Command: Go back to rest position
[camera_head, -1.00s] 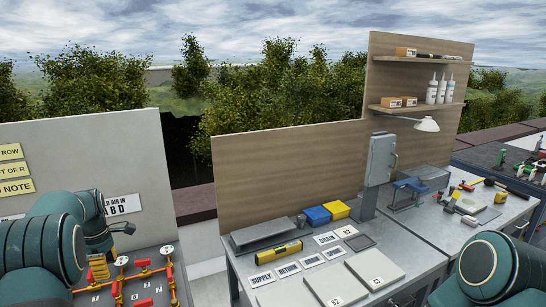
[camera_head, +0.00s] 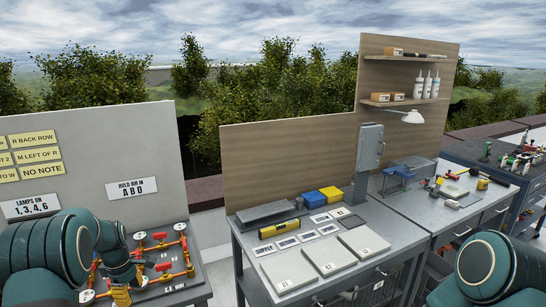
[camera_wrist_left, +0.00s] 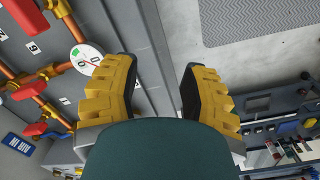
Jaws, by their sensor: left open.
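My left gripper (camera_wrist_left: 158,75) is open and empty in the left wrist view, its two yellow fingers wide apart. Beyond it are the edge of the pipe panel and pale floor. In the head view my left gripper (camera_head: 121,296) shows only partly, low at the left over the near side of the pipe panel (camera_head: 200,284). The panel carries orange pipes with red valve handles (camera_head: 160,236). A round white gauge (camera_wrist_left: 87,58) appears beside the left finger in the wrist view. My right arm shows at the lower right, but its gripper is out of frame.
A grey board (camera_head: 92,150) with yellow notes stands behind the pipe panel. To the right is a grey workbench (camera_head: 240,256) with flat plates (camera_head: 325,254), a yellow level (camera_head: 280,228), and blue and yellow bins (camera_head: 331,193). A gap separates panel and bench.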

